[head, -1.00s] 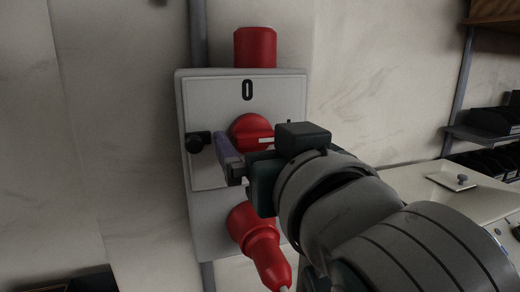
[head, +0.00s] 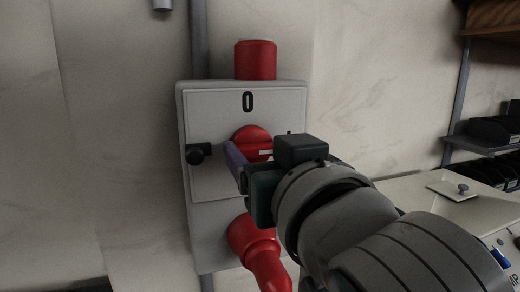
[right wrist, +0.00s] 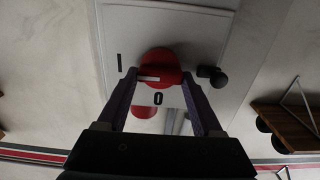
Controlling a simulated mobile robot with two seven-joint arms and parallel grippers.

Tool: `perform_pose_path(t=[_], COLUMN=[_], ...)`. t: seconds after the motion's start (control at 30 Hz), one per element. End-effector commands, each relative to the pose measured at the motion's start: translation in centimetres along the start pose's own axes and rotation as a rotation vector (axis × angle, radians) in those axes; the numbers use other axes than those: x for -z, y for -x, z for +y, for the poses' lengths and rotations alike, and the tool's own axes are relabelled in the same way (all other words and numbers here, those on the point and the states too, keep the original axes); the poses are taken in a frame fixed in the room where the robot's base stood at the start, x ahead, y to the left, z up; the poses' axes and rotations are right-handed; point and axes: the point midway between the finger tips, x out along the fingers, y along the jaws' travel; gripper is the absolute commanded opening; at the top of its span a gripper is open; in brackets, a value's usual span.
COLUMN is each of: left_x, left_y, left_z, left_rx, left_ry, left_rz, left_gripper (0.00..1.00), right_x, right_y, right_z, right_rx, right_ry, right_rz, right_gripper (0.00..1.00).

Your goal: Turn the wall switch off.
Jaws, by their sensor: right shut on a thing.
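The wall switch (head: 220,105) is a pale box with a red rotary knob (head: 252,139) in its middle. A 0 is printed above the knob in the head view. In the right wrist view, where the box shows upside down, the white mark on the knob (right wrist: 160,65) points toward the I. My right gripper (head: 250,160) is at the knob, with its purple fingers (right wrist: 160,78) shut on the two ends of the knob's bar. The far finger is hidden in the head view. My left gripper is out of view.
A black side knob (head: 199,153) sticks out at the box's left. Red connectors stand above (head: 256,60) and below (head: 255,240) the box. A pale cabinet (head: 420,195) and shelves with dark bins (head: 495,130) are at the right. Bare wall lies left.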

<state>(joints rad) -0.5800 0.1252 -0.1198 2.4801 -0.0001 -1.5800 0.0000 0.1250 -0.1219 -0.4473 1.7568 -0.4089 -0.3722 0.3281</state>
Motion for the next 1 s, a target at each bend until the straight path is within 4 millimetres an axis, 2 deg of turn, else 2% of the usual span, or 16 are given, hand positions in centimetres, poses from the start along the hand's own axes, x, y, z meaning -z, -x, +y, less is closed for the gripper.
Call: perform_pose_path(t=[0.1, 0.47, 1.0], left_x=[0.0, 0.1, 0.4], left_y=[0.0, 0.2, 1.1], left_z=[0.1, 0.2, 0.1], left_rx=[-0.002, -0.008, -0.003], left_ry=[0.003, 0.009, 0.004], left_rz=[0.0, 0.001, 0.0], left_gripper=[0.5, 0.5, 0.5], right_x=[0.0, 0.1, 0.0], right_y=[0.0, 0.0, 0.0], right_z=[0.0, -0.1, -0.2], right_rx=[0.001, 0.002, 0.001], right_ry=[0.0, 0.072, 0.527], right_rz=[0.0, 0.001, 0.0], right_gripper=[0.12, 0.12, 0.12])
